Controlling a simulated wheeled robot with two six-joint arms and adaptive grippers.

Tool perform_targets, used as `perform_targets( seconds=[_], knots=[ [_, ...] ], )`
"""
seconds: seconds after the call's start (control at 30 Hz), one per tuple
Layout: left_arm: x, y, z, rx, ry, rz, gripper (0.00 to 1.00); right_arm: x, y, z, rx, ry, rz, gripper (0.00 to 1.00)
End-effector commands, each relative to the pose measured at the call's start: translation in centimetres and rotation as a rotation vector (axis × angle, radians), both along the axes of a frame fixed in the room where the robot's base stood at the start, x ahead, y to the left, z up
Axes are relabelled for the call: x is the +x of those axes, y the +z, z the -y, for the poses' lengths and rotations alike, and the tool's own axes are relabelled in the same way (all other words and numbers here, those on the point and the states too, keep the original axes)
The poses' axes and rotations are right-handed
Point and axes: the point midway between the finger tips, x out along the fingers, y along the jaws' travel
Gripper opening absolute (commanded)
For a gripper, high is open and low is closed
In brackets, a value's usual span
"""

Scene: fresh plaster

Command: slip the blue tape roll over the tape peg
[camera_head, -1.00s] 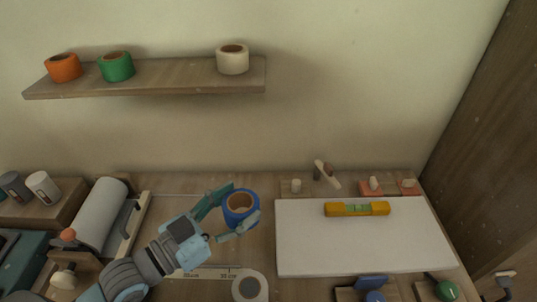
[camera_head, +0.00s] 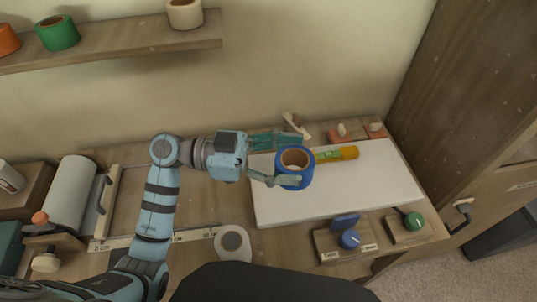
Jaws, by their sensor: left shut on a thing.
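The blue tape roll (camera_head: 307,174) has a tan core and is held above the left part of the white board, its open hole facing up toward the camera. My left gripper (camera_head: 286,161) is shut on the roll, with one finger behind it and one along its front. The arm comes in from the left. My right gripper is not in view.
A yellow level (camera_head: 338,154) lies on the white board (camera_head: 360,190), just right of the roll. Pink blocks with pegs (camera_head: 341,131) stand behind it. A white roll (camera_head: 232,243) lies at the front. A blue-knobbed block (camera_head: 350,238) stands front right. The shelf (camera_head: 130,47) holds more rolls.

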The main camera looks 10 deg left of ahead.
Motion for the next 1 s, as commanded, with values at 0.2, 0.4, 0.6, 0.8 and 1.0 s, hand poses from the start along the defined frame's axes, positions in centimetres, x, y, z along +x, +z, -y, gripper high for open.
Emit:
perform_targets(
  seconds=[0.2,0.4,0.6,0.8,1.0],
  knots=[
    [0.8,-1.0,0.5,0.002,-0.159,-0.001,0.31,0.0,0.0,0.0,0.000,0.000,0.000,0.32],
    [0.4,-0.9,-1.2,0.001,-0.403,0.000,0.31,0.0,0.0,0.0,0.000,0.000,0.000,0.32],
    [0.0,-1.1,-1.9,0.003,-0.500,0.000,0.31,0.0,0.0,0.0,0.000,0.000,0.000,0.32],
    [1.8,0.2,-1.2,0.004,-0.406,0.003,0.31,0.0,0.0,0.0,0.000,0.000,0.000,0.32],
    [5.6,5.6,-1.2,0.006,-0.180,0.005,0.31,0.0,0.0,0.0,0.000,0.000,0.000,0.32]
  ],
)
